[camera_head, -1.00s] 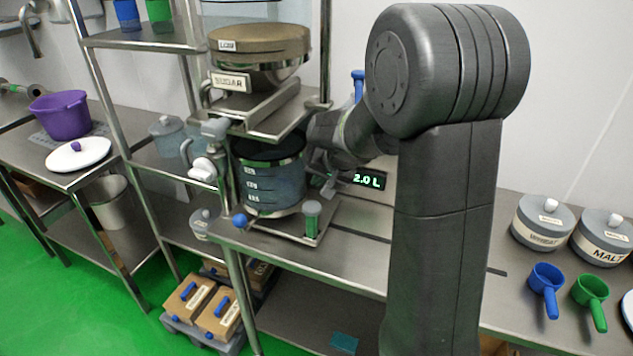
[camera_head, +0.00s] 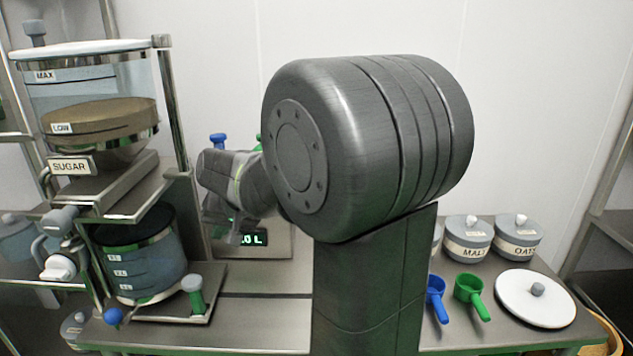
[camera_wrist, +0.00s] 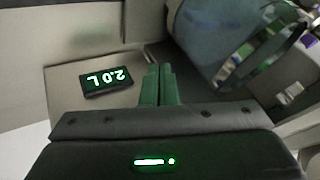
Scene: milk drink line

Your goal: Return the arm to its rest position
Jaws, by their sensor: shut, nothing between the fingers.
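My arm stands upright over the bench in the head view, its forearm folded back to the left. My gripper shows in the wrist view (camera_wrist: 160,72) with its two green fingers together and nothing between them. In the head view it is mostly hidden behind my arm's big joint. The gripper is above the bench, to the right of the jug (camera_head: 141,262) and near the black display (camera_head: 252,239). The display reads 2.0 L in the wrist view (camera_wrist: 107,82). The jug, a translucent vessel with a metal rim, stands under the sugar hopper (camera_head: 104,128) and is apart from the fingers.
A metal rack (camera_head: 177,105) stands left of my arm. On the bench at right are a blue scoop (camera_head: 436,298), a green scoop (camera_head: 470,294), grey lidded canisters (camera_head: 467,238) and a white lid (camera_head: 535,300). The wall behind is plain.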

